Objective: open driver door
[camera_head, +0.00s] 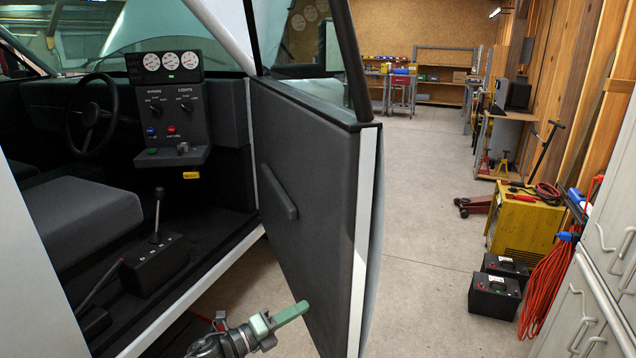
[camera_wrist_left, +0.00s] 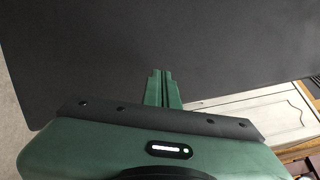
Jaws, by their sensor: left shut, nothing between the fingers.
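The driver door (camera_head: 305,185) stands swung open, its dark inner panel facing me and its pale edge toward the right. A dark pull handle (camera_head: 278,193) sits on that panel. My left gripper (camera_head: 303,306) is shut and empty, its green fingers at the lower part of the inner panel. In the left wrist view its fingertips (camera_wrist_left: 161,72) are together in front of the dark door panel (camera_wrist_left: 150,35); I cannot tell whether they touch it. My right gripper is not in view.
The cab shows a seat (camera_head: 80,215), a steering wheel (camera_head: 92,115) and a gear lever (camera_head: 157,215). Black batteries (camera_head: 494,296), a yellow machine (camera_head: 522,223) and grey cabinets (camera_head: 590,300) line the right side.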

